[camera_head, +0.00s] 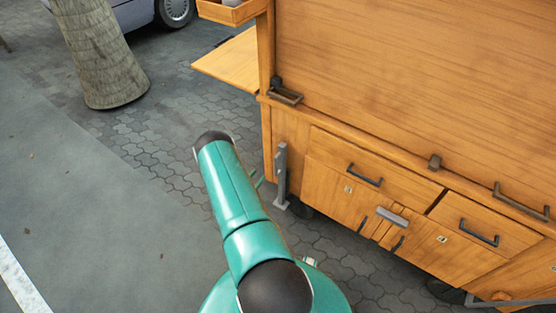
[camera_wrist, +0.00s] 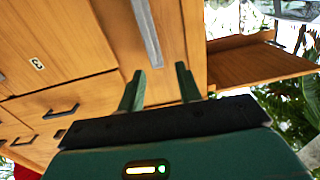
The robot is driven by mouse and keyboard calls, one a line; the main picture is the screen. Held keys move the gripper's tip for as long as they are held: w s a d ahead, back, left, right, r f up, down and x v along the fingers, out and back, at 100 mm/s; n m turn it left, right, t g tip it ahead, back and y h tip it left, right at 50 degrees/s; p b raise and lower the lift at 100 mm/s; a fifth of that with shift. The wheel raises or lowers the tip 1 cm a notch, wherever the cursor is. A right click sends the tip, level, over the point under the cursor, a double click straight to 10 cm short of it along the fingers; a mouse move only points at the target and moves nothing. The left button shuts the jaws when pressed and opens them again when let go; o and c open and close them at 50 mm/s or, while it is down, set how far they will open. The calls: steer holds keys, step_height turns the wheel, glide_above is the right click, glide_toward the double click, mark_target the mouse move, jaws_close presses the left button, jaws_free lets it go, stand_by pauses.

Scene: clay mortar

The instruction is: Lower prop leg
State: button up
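The prop leg (camera_head: 281,175) is a grey metal bar with a small foot, standing upright against the wooden cart's (camera_head: 292,128) near left corner. In the wrist view the prop leg (camera_wrist: 147,34) enters from the top edge and ends just ahead of my gripper (camera_wrist: 160,82). My gripper is open, its two dark green fingers apart with nothing between them. The bar's visible end is closer to the left finger in that view, and a gap seems to remain between them. In the head view my teal arm hides my gripper.
Drawers with dark handles (camera_head: 365,176) line the cart's lower front. A wooden side shelf (camera_head: 232,62) juts out left. A tree trunk (camera_head: 100,50) and a parked car (camera_head: 130,12) stand behind. The paving on the left (camera_head: 80,200) is clear.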

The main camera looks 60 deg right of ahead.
mark_target(275, 163)
steer(key=s+d, duration=0.1)
steer(key=d, duration=0.3)
steer(key=s+d, duration=0.1)
steer(key=d, duration=0.4)
steer(key=s+d, duration=0.1)
steer(key=d, duration=0.3)
steer(key=shift+s+d+f, duration=0.15)
steer(key=shift+s+f, duration=0.15)
steer(key=shift+f, duration=0.1)
steer(key=shift+c, duration=0.4)
jaws_close()
